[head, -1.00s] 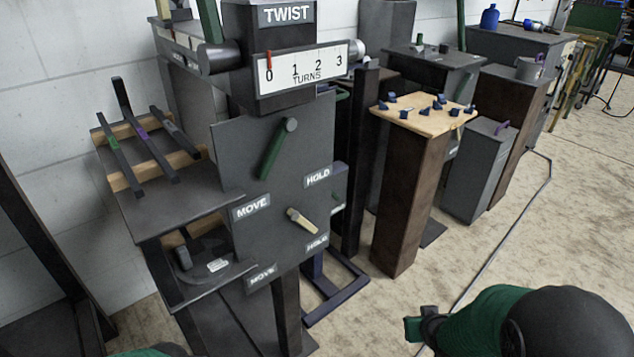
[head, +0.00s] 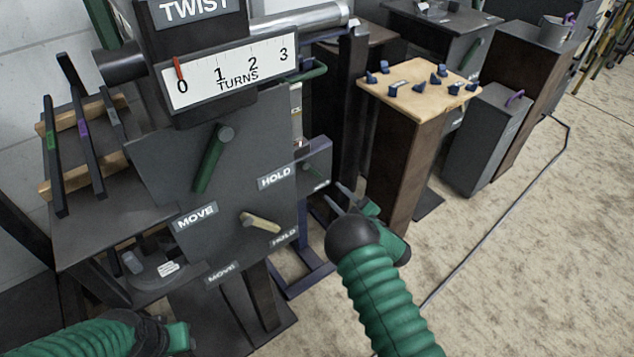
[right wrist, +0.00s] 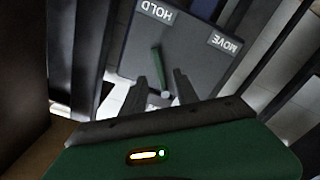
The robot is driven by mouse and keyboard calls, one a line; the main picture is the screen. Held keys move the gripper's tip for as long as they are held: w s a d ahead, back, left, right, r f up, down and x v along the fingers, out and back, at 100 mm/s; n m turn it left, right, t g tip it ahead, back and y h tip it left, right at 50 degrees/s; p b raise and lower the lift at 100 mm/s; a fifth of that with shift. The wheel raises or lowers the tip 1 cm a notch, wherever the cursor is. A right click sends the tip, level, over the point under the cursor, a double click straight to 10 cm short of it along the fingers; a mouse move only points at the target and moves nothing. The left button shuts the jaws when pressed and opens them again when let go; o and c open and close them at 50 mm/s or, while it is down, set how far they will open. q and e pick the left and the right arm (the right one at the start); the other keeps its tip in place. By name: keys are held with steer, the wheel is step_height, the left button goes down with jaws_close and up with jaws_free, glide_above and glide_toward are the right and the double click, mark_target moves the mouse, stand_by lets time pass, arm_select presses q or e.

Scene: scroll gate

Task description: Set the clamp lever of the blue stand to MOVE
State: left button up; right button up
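The blue stand (head: 300,283) has a dark blue base behind the large grey panel. Its small grey plate (head: 317,160) is partly hidden by that panel. In the right wrist view the plate (right wrist: 190,55) appears upside down, with HOLD (right wrist: 156,11) at left and MOVE (right wrist: 224,43) at right. Its green clamp lever (right wrist: 157,62) points between the labels, a little toward HOLD. My right gripper (head: 336,197) is open and empty, facing the plate; in the wrist view its fingers (right wrist: 156,78) overlap the pivot area, contact unclear. My left gripper (head: 178,338) is at the lower left, its fingers not clear.
The large grey panel (head: 160,165) at left carries another green lever (head: 208,165), a wooden lever (head: 260,222) and a TURNS scale (head: 225,75). A wooden-topped pedestal (head: 400,150) with blue pieces stands beyond my right gripper.

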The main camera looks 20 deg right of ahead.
mark_target(316, 175)
steer(key=b+x, duration=0.3)
steer(key=x, duration=0.5)
steer(key=shift+w+f+b, duration=0.2)
steer(key=shift+w+b, duration=0.15)
steer(key=shift+b, duration=0.05)
steer(key=shift+w+r, duration=0.1)
steer(key=shift+w, duration=0.05)
steer(key=shift+d, duration=0.1)
steer(key=shift+c, duration=0.5)
jaws_close()
